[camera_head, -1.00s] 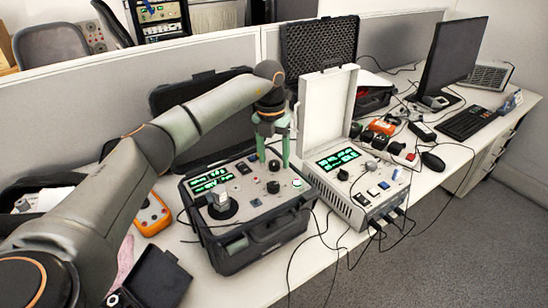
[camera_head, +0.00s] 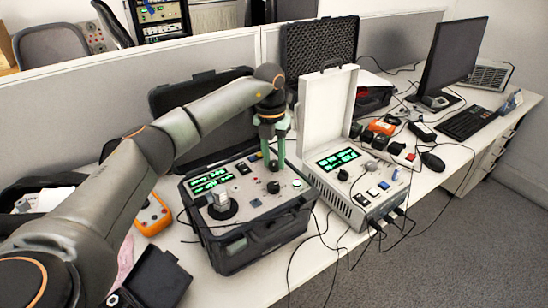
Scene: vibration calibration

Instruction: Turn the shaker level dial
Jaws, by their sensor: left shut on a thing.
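The black case unit (camera_head: 262,237) stands open on the desk, with a grey panel, green displays (camera_head: 209,181) and several knobs. My left gripper (camera_head: 273,166) points down over the back of this panel, with its green fingers shut on a small black dial (camera_head: 273,165). The fingers partly hide this dial, and its label is too small to read. A second black knob (camera_head: 273,187) stands just in front of it, clear of the fingers. A round black part with a metal cylinder (camera_head: 221,206) sits at the panel's front left. My right gripper is not in view.
A light-grey instrument (camera_head: 352,200) with a raised white lid (camera_head: 327,112) stands close to the right. Cables hang over the desk's front edge. An orange meter (camera_head: 152,215) and an open black box (camera_head: 158,278) lie to the left.

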